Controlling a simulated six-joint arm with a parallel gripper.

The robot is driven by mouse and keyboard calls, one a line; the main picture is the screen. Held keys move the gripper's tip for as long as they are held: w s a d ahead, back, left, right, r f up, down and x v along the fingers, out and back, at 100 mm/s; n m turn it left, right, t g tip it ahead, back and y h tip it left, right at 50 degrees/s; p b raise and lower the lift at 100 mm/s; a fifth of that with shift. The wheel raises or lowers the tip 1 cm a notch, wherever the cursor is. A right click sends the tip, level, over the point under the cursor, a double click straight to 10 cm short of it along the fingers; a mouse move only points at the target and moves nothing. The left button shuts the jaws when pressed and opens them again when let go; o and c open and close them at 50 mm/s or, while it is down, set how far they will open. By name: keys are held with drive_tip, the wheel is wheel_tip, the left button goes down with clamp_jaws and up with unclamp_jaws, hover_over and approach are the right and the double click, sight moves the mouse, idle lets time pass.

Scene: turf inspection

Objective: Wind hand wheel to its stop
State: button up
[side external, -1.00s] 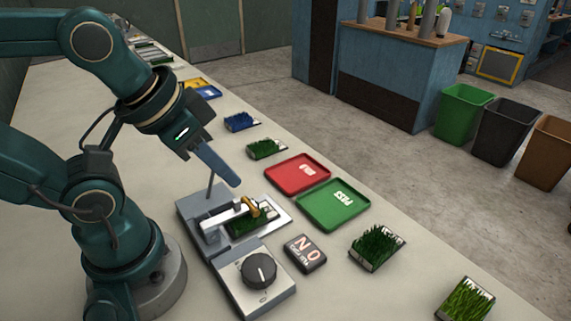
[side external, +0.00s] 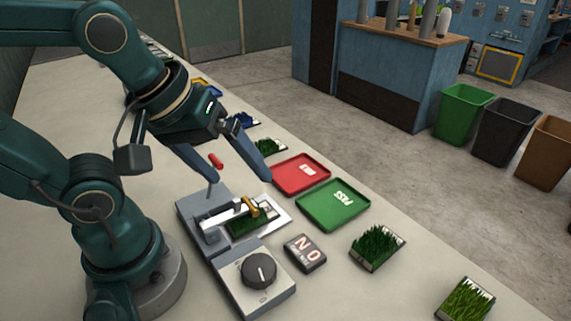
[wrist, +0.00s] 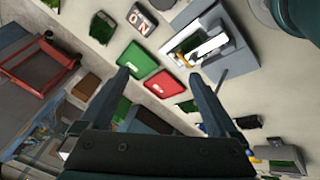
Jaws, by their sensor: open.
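The hand wheel, a dark round knob (side external: 258,271) with a pale mark, sits on the front block of the grey test fixture (side external: 190,207) in the side external view. I cannot make out the wheel in the wrist view, which shows part of the fixture (wrist: 236,62). My gripper (side external: 240,179) is open and empty, its fingers wide apart above the back of the fixture, up and left of the wheel. In the wrist view its fingers (wrist: 160,75) reach over the bench. A red-tipped lever (side external: 216,161) rises near the left finger. A turf sample (side external: 246,222) lies in the fixture.
A red tray (side external: 300,187) and a green PASS tray (side external: 310,212) lie right of the fixture. Turf samples (side external: 376,247) line the bench edge. Bare bench lies behind the fixture.

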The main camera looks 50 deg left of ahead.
drive_tip(key=n, duration=0.2)
drive_tip(key=n+g, duration=0.5)
drive_tip(key=n, duration=0.4)
hover_over(259, 267)
drive_tip(key=f, duration=0.7)
drive_tip(key=shift+w+a, duration=0.15)
drive_tip(key=shift+w, duration=0.1)
drive_tip(key=shift+s+f+m, duration=0.3)
drive_tip(key=shift+f+m, duration=0.1)
drive_tip(key=shift+f, duration=2.45)
drive_tip(key=c, duration=1.4)
